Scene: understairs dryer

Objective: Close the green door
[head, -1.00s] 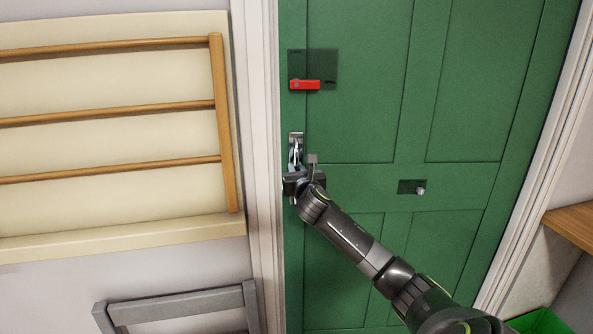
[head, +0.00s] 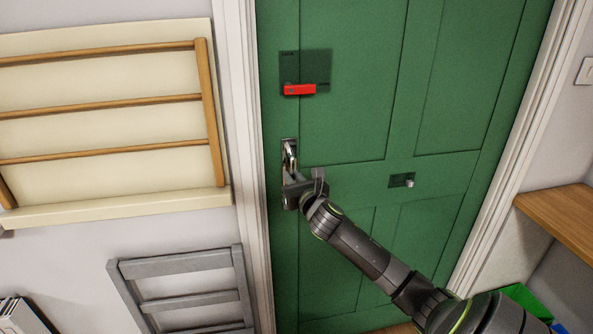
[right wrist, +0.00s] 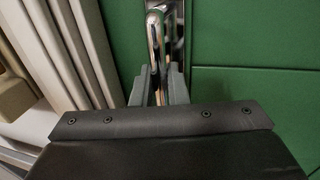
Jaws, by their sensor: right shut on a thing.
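The green door (head: 345,130) fills the middle of the head view and stands within its white frame; I cannot tell if it is fully flush. A shiny metal pull handle (head: 290,152) is on the door's left side, below a red latch (head: 299,89) on a dark plate. My right gripper (head: 299,187) is at the lower part of this handle. In the right wrist view the handle (right wrist: 155,40) runs down between the two fingers of the right gripper (right wrist: 160,88), which is shut on it. My left gripper is not in view.
A wooden drying rack (head: 208,120) is on the wall left of the door, with a grey folded rack (head: 185,263) below it. A small knob plate (head: 401,180) is on the door. A wooden shelf (head: 565,215) and green bin (head: 520,297) are at right.

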